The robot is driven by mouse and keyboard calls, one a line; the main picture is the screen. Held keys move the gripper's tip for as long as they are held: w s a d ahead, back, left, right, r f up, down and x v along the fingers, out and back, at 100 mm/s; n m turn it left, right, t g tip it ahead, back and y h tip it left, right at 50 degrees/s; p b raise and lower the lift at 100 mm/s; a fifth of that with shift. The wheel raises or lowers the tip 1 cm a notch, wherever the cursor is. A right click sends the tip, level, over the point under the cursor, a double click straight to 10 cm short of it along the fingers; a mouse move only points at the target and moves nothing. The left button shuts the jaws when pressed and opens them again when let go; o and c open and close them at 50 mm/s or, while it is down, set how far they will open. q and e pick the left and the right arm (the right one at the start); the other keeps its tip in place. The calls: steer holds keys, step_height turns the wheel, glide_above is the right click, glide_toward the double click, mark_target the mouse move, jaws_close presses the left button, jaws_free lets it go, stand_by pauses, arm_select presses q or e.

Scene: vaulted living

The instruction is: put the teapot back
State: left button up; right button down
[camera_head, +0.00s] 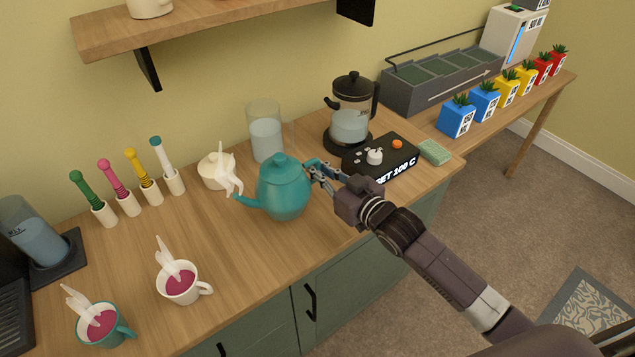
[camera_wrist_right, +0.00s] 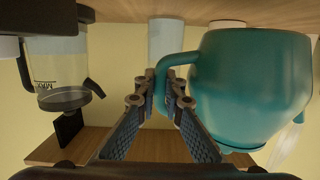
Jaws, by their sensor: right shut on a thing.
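The teal teapot (camera_head: 283,190) is upright at the middle of the wooden counter, its spout pointing left with a white wisp by it. My right gripper (camera_head: 322,178) is at its right side, shut on its handle; the teapot and handle also show in the right wrist view (camera_wrist_right: 250,85), with the fingers (camera_wrist_right: 160,92) around the handle. I cannot tell whether its base touches the counter. A white cup (camera_head: 181,287) and a teal cup (camera_head: 100,325) hold dark pink liquid, with white wisps above. My left gripper is not in view.
Behind the teapot stand a small white pot (camera_head: 214,172) and a glass jar (camera_head: 265,135). A kettle (camera_head: 351,112) and a black control panel (camera_head: 381,158) reading "SET 100 C" are to the right. A green sponge (camera_head: 435,152) lies by the edge. A shelf (camera_head: 200,25) hangs above.

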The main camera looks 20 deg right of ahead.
steer(key=shift+f, duration=2.15)
steer(key=shift+f, duration=0.1)
steer(key=c, duration=2)
jaws_free()
steer(key=shift+f, duration=0.15)
steer(key=shift+c, duration=0.2)
steer(key=shift+s, duration=0.1)
steer(key=shift+s, duration=0.2)
steer(key=b+v, duration=0.1)
steer(key=v, duration=1)
steer(key=shift+s+d, duration=0.15)
steer(key=shift+s, duration=0.1)
